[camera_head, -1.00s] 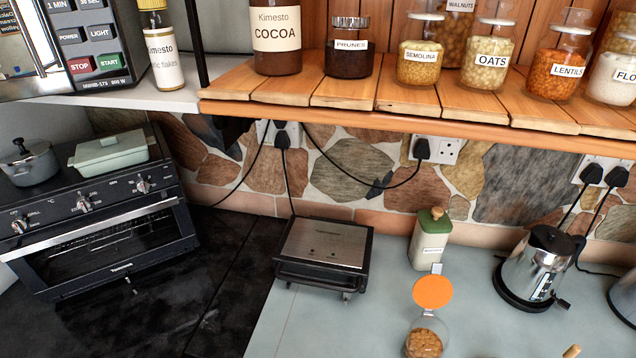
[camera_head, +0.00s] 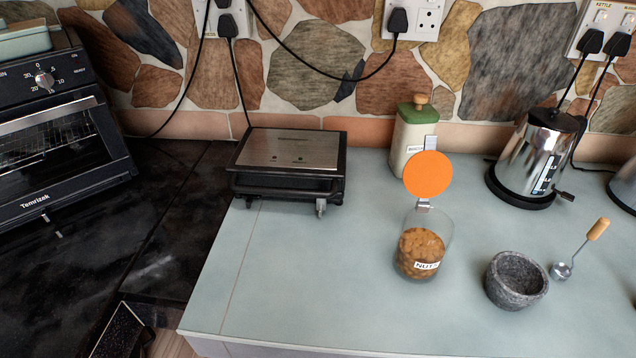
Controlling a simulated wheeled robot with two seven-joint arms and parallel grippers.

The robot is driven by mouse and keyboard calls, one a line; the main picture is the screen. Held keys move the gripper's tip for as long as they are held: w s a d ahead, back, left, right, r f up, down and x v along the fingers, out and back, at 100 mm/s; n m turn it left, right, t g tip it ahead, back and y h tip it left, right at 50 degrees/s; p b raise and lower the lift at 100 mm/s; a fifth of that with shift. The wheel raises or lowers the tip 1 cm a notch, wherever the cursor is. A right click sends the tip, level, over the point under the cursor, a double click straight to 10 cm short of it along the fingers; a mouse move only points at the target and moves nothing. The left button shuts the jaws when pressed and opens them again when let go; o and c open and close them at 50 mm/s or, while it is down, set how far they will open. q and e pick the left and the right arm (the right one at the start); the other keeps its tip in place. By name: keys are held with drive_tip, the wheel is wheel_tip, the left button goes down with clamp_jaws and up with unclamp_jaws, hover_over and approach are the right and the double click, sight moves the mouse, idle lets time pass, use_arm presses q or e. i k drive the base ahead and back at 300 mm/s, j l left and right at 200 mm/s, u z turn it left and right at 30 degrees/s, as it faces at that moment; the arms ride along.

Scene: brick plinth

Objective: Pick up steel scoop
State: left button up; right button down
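The steel scoop (camera_head: 564,269) lies on the pale blue-grey counter at the right of the head view. Its round steel bowl rests on the counter, and its thin shaft runs up and right to a wooden handle (camera_head: 598,229). It lies just right of the grey stone mortar (camera_head: 516,278), apart from it. Neither of my grippers shows in the head view.
A glass jar of nuts (camera_head: 421,252) with a raised orange lid (camera_head: 428,175) stands left of the mortar. A green-and-cream bottle (camera_head: 413,140), a steel kettle (camera_head: 540,155) and a sandwich press (camera_head: 290,165) stand behind. The counter's front left (camera_head: 300,290) is clear.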

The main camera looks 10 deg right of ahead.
sight(559, 272)
drive_tip(key=z, duration=1.9)
